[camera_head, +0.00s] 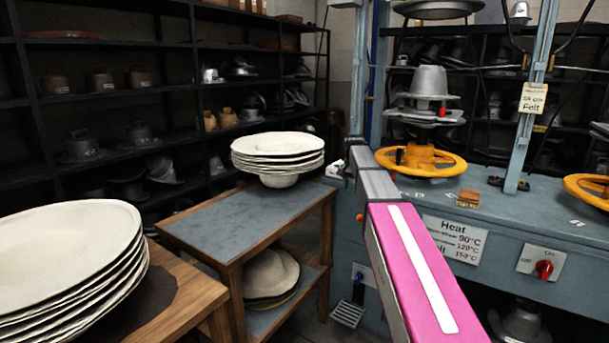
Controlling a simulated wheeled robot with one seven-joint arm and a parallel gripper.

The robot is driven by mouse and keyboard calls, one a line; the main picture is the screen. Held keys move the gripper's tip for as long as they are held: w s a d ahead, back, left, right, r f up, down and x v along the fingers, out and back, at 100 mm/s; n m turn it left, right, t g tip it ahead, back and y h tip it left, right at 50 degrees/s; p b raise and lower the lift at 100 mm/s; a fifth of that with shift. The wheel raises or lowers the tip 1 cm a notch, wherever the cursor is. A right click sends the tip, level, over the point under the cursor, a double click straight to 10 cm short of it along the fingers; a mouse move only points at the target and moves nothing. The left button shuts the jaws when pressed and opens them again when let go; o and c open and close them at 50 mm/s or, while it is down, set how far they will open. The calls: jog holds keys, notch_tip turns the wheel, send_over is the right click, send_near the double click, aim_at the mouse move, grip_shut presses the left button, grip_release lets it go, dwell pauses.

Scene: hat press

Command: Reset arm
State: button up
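My arm (420,255), pink with a white stripe, reaches from the bottom right up and away toward the middle of the head view. Its far part is made of narrower grey sections that end beside the blue-grey press bench. I cannot make out my gripper or its fingers at the far end. A small white and dark piece shows near there, but it is too small to identify. I see nothing held by the arm.
A grey-topped wooden table (205,232) holds stacked pale hat forms (278,153). A nearer table carries another stack (65,260). The press bench (590,262) has orange handwheels (420,161) and a red switch (543,268). Dark shelves (90,40) line the back.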

jog(key=s+f+n, duration=0.5)
jog(key=s+f, duration=2.3)
jog(key=s, duration=0.4)
jog(key=shift+s, duration=0.4)
jog(key=shift+f, duration=0.1)
